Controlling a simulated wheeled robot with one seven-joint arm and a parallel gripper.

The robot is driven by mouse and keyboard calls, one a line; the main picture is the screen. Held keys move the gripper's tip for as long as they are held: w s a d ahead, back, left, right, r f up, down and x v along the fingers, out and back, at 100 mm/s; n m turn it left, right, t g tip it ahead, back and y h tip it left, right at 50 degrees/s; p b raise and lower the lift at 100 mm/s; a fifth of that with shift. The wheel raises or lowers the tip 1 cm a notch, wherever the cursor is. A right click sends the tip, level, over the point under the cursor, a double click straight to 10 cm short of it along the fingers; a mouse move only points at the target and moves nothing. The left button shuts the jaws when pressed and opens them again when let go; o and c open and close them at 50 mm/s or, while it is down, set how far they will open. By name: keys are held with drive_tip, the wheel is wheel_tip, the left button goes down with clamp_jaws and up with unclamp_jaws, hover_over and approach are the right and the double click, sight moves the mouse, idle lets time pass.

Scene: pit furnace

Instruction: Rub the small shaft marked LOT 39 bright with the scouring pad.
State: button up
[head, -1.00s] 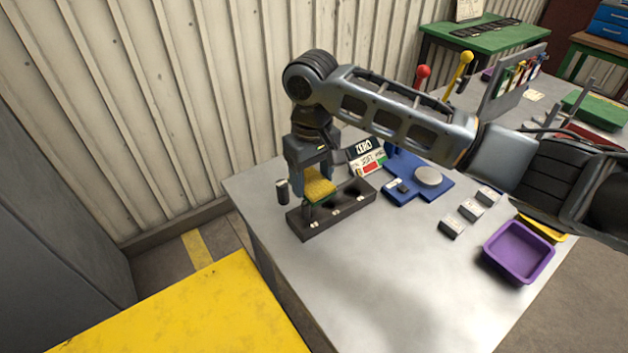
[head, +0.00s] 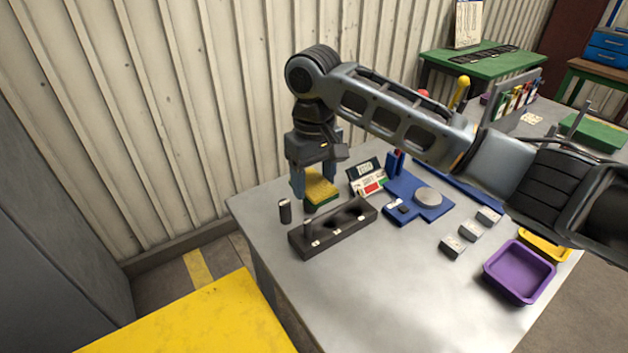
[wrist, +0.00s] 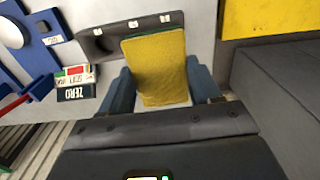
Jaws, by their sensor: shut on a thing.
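My gripper (head: 313,184) is shut on the scouring pad (head: 320,187), a yellow block with a green underside. In the wrist view the pad (wrist: 155,68) sits between the fingers and covers part of the dark rack (wrist: 108,40). In the head view the pad is behind the left part of the rack (head: 350,226). Small white tags mark the rack, but I cannot read LOT 39 on any. A dark cylinder (head: 285,211) stands left of the rack.
A ZERO sign and coloured card (head: 370,183) stand behind the rack. Right of it are a blue fixture with a round grey disc (head: 428,197), several small grey blocks (head: 453,246) and a purple tray (head: 519,272). The table front is clear. A yellow surface (head: 190,320) is at lower left.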

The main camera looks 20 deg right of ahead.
drive_tip(key=shift+a+f, duration=0.1)
drive_tip(key=shift+s+a+f, duration=0.15)
drive_tip(key=shift+a+f, duration=0.5)
drive_tip(key=shift+f, duration=0.3)
